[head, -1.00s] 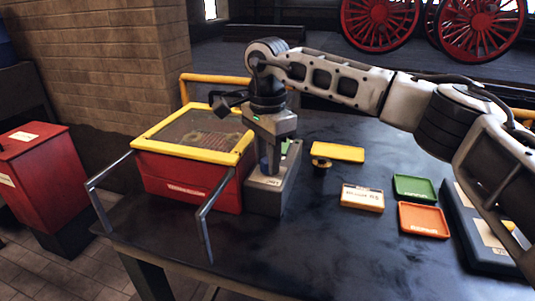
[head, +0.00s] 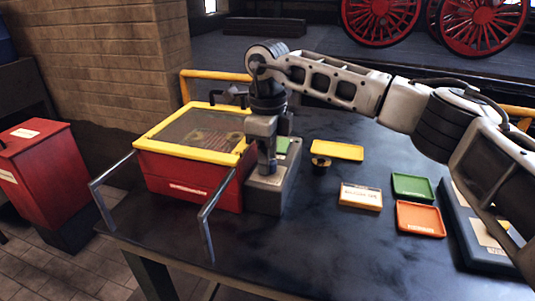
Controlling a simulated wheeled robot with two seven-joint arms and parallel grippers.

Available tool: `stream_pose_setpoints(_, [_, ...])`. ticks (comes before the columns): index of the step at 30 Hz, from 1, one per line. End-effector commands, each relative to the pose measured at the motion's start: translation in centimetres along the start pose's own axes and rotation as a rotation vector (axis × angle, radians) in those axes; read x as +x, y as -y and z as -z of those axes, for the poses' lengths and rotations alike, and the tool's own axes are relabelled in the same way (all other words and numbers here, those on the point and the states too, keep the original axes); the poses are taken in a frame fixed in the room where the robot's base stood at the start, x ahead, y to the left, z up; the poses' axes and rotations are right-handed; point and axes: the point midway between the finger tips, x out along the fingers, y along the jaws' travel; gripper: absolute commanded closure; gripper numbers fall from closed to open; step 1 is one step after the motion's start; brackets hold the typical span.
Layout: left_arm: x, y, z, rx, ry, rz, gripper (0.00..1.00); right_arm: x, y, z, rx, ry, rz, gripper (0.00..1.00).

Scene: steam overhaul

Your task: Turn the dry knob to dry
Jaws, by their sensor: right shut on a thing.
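A grey control box (head: 268,194) stands against the right side of a red machine with a yellow-framed clear lid (head: 190,190). My right gripper (head: 267,166) points down over the top of the control box. It is shut on a small dark blue knob (head: 267,164) there, most of which the fingers hide. A green panel (head: 282,145) shows on the box behind the gripper. The knob's setting and any markings cannot be read. My left gripper is not in view.
A yellow tray (head: 337,150) on a dark stand, an orange-and-white box (head: 361,196), a green tray (head: 412,186) and an orange tray (head: 420,219) lie to the right on the dark table (head: 330,250). The table's front middle is clear. A red bin (head: 37,165) stands at left.

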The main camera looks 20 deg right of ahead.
Motion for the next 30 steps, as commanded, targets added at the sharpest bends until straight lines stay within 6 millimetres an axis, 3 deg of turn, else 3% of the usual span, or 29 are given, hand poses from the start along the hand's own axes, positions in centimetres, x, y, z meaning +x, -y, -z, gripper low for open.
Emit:
stream_pose_setpoints(15, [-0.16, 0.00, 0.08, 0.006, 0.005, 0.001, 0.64, -0.17, 0.17, 0.06, 0.378, 0.000, 0.003, 0.92])
stream_pose_setpoints(30, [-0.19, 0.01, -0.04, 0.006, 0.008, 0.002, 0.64, -0.17, 0.20, 0.07, 0.472, 0.001, 0.003, 0.92])
